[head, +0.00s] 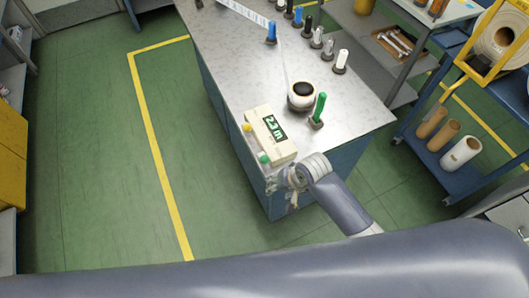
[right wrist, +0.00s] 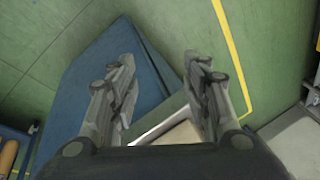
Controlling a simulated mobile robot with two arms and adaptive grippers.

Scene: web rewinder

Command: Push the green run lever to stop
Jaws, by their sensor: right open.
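The green run lever (head: 319,107) stands upright on a dark base near the right front of the metal bench top in the head view. My right gripper (head: 285,190) is at the bench's near end, just below the display box and well short of the lever. In the right wrist view its two fingers are apart with nothing held between them (right wrist: 160,90). The lever cannot be made out in the wrist view. My left gripper is in neither view.
A cream display box (head: 284,148) reading "23 m", with green and yellow buttons at its left, sits on the bench (head: 237,77). Green floor is clear at left.

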